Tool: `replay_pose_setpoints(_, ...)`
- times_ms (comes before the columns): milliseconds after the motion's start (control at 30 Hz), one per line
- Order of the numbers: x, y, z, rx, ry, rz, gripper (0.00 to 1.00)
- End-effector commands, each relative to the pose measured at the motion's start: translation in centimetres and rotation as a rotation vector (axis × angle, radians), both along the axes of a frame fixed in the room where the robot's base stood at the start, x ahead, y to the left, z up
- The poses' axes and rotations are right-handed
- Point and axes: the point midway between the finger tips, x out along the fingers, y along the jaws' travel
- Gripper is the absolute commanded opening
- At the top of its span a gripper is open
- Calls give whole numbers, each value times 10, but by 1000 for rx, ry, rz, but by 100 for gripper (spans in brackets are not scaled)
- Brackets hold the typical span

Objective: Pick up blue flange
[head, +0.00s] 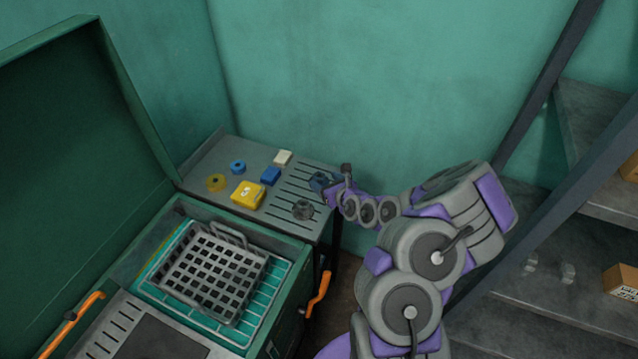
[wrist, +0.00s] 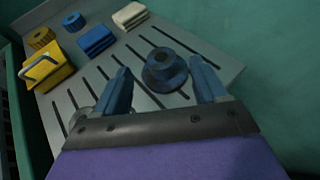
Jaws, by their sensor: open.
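The blue flange (wrist: 165,76), a round base with a raised hub and a central hole, stands upright on the slotted metal shelf. In the head view the flange (head: 317,181) is at the shelf's right side, partly hidden by my gripper (head: 334,187). In the wrist view my gripper (wrist: 160,68) is open, with the flange showing between its two blue fingers. The right finger appears very close to it; I cannot tell whether they touch. Nothing is held.
A grey round part (head: 303,210) sits nearby on the shelf (head: 212,150). A yellow handled box (head: 247,195), blue block (head: 271,175), white block (head: 283,157), blue ring (head: 238,167) and yellow ring (head: 216,183) are further left. The green wall (head: 370,80) stands close behind.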

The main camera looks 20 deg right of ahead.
Motion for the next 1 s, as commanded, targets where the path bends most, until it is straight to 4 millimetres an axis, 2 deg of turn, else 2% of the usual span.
replay_pose_setpoints(267, 13, 1, -9, -4, -2, 2, 72)
replay_pose_setpoints(400, 30, 3, -23, -4, -1, 3, 72)
replay_pose_setpoints(600, 48, 4, -28, -2, -1, 0, 72)
replay_pose_setpoints(867, 51, 5, -29, 1, 2, 0, 72)
replay_pose_setpoints(1000, 51, 5, -30, 1, 3, 0, 58)
